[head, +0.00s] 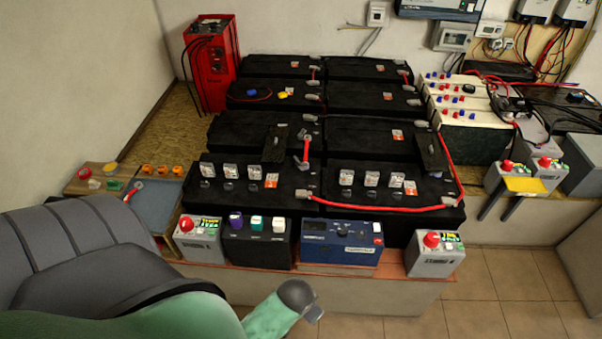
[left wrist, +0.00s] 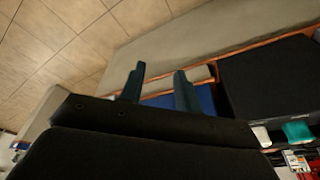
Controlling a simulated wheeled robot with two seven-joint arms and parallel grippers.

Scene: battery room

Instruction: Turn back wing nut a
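No wing nut can be made out with certainty, and no letter "a" is readable. Small grey fittings sit at the ends of the red cable (head: 307,148) on the black batteries (head: 230,134); they are too small to identify. My left arm fills the lower left of the head view, and its gripper cannot be clearly made out there. In the left wrist view my left gripper (left wrist: 159,86) has its two fingers apart with nothing held between them, near the edge of the bench, with a blue surface behind. My right gripper is in neither view.
Along the bench front stand a grey box with a red knob (head: 199,239), a black box with coloured caps (head: 258,245), a blue meter (head: 340,243) and another grey red-knob box (head: 434,254). A red charger (head: 212,62) stands at the back left. Tiled floor (head: 500,290) is clear.

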